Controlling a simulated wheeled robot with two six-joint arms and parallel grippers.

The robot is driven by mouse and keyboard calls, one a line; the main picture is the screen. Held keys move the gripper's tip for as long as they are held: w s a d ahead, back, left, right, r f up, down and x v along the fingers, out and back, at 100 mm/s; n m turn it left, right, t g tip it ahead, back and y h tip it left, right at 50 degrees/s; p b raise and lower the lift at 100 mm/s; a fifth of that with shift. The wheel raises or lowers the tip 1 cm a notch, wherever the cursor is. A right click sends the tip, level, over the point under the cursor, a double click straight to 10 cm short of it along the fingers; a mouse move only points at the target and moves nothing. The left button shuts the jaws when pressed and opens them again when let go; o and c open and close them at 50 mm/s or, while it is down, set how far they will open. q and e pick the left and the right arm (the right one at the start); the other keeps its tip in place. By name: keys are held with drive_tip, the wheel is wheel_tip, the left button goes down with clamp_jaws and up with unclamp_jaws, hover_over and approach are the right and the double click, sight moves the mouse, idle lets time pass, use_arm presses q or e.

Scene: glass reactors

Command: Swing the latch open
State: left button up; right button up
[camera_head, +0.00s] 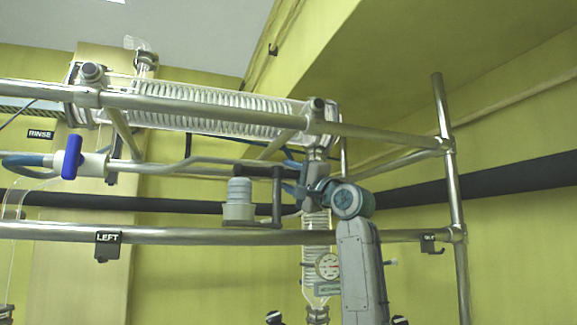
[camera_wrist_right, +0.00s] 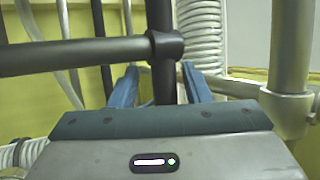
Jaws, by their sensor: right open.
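The latch looks like a dark grey bracket (camera_head: 277,196) in the head view, with a horizontal bar at the top and an upright bar at its right end. In the wrist view a dark horizontal bar (camera_wrist_right: 75,56) meets a dark upright bar (camera_wrist_right: 160,22) at a round collar. My right gripper (camera_head: 292,182) is just right of the bracket. Its blue fingers are apart in the wrist view (camera_wrist_right: 160,88), one on each side of the upright bar. I see gaps beside the bar; contact is not clear. My left gripper is not in view.
Metal rails (camera_head: 180,234) run in front, with a steel post (camera_head: 452,190) at right. A glass coil condenser (camera_head: 215,108) lies above. A grey-white capped cup (camera_head: 239,205) stands beside the bracket. A gauge (camera_head: 327,266) hangs below my gripper. A blue valve handle (camera_head: 71,157) is at left.

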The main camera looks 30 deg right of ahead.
drive_tip(key=shift+r, duration=0.25)
drive_tip(key=shift+c, duration=0.4)
drive_tip(key=c, duration=0.7)
clamp_jaws()
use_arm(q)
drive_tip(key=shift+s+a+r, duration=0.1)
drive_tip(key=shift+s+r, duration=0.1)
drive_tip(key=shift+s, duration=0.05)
